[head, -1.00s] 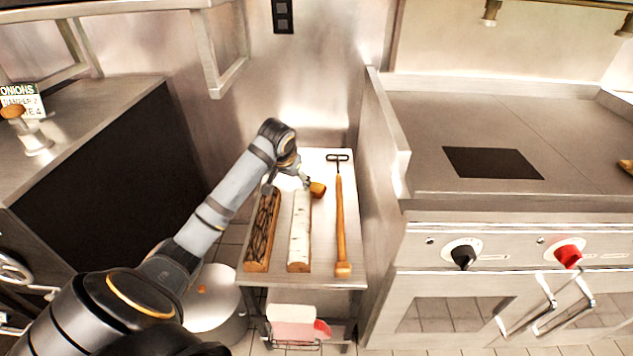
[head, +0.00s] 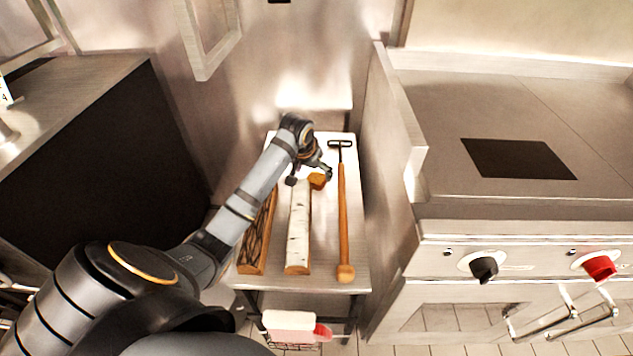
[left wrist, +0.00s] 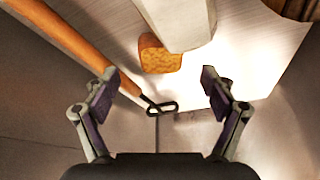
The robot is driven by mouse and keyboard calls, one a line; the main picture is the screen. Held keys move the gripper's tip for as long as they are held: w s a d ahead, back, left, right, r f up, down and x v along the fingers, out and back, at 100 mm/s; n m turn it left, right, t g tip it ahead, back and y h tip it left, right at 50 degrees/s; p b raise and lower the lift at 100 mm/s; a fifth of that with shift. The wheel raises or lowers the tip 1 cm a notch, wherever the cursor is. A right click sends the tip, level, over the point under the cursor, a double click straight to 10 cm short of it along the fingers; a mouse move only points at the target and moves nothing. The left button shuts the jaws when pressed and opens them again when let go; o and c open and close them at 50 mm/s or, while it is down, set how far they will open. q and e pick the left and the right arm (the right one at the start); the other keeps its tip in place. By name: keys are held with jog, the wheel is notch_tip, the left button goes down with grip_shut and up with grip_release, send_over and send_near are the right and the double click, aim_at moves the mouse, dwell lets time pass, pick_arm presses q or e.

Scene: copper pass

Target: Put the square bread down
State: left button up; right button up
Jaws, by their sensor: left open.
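The square bread (head: 318,181), a small golden-brown block, rests on the metal side table (head: 325,257) near the far end of the white birch log (head: 299,228). In the left wrist view the bread (left wrist: 160,55) lies ahead of the fingertips, close beside the pale log (left wrist: 178,20). My left gripper (head: 310,177) is over the table's far part, and the wrist view shows its fingers (left wrist: 158,76) spread wide with nothing between them. I cannot tell its exact height above the table. My right gripper is not in view.
A long wooden-handled tool (head: 343,215) with a dark metal loop lies right of the bread. A dark split log (head: 254,243) lies left of the birch log. A steel panel and the stove (head: 500,205) stand to the right.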

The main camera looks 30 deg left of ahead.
aim_at(316, 178)
pick_arm(q)
jog(key=b+x, duration=0.1)
jog(key=x, duration=0.3)
jog(key=shift+w+a+f, duration=0.1)
jog(key=shift+w, duration=0.05)
jog(key=shift+w+a+f+b, duration=0.1)
jog(key=shift+w+f+b, duration=0.1)
jog(key=shift+f+b, duration=0.15)
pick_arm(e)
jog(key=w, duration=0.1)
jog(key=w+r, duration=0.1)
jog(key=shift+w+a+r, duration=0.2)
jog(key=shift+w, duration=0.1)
pick_arm(q)
jog(key=c, duration=1.1)
jog(key=shift+r, duration=0.1)
